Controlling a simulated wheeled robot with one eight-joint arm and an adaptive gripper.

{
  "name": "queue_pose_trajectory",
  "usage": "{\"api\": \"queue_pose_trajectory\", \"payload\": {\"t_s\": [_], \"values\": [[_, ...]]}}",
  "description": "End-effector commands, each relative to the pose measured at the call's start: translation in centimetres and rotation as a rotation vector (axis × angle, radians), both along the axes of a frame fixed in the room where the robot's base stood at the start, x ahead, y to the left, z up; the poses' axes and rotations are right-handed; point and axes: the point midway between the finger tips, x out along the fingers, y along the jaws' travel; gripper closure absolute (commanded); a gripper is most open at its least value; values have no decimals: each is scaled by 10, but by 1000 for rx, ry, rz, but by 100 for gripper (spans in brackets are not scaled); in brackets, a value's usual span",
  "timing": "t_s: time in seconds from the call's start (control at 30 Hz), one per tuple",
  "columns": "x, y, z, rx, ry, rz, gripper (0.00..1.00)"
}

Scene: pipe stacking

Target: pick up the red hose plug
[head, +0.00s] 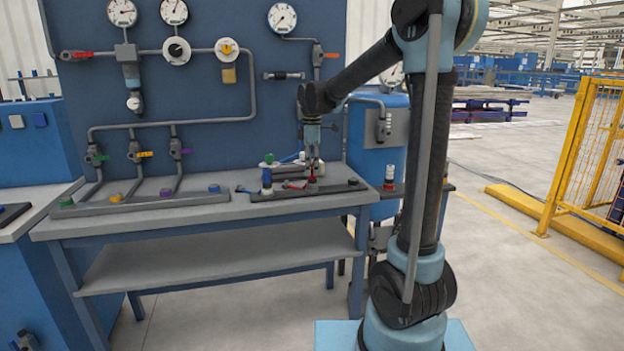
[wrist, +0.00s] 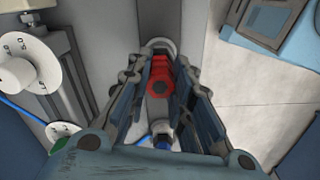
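The red hose plug (wrist: 160,78) shows in the wrist view between the two fingers of my gripper (wrist: 161,70). The fingers stand apart on its left and right. A small gap seems to show beside it, but whether a finger touches it is hard to tell. In the head view, my gripper (head: 313,163) points down over the right part of the bench, just above a small red part (head: 312,179) on a dark rail. The fingers partly hide the area around the plug.
The rail (head: 345,187) lies on the grey bench (head: 215,212). A blue panel (head: 200,120) with gauges and pipes rises behind. A blue tank (head: 375,140) stands right of the bench.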

Motion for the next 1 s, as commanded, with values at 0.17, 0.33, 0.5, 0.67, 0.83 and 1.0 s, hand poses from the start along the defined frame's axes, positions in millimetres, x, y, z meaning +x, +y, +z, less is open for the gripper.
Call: {"api": "queue_pose_trajectory", "payload": {"t_s": [0.17,0.33,0.5,0.67,0.83,1.0], "values": [[0,0,0,0,0,0,100],[0,0,3,0,0,0,100],[0,0,22,0,0,0,100],[0,0,51,0,0,0,100],[0,0,78,0,0,0,100],[0,0,95,0,0,0,100]]}}
